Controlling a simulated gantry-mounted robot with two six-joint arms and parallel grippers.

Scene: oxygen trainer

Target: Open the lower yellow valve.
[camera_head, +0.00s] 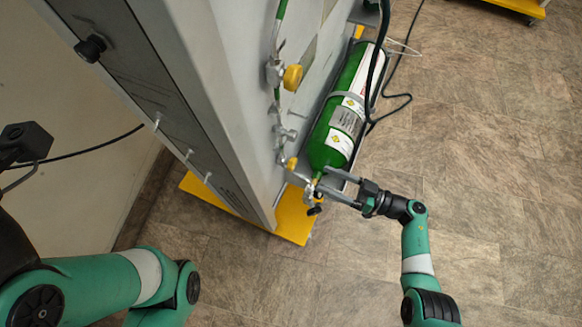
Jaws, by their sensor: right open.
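The lower yellow valve (292,163) is a small yellow knob low on the panel's pipework, just left of the green cylinder's neck. A larger upper yellow valve (292,77) sits higher on the same pipework. My right gripper (322,179) is open. Its two fingers point left, beside the cylinder's neck and the metal fitting (309,190) there, a short way right of the lower valve. I cannot tell whether a finger touches the fitting. My left arm shows at the lower left, but its gripper is out of view.
The green cylinder (322,145) leans along the grey panel (215,70), with dark hoses beside it. A yellow base (290,228) sticks out under the panel. The tiled floor (490,170) to the right is mostly clear.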

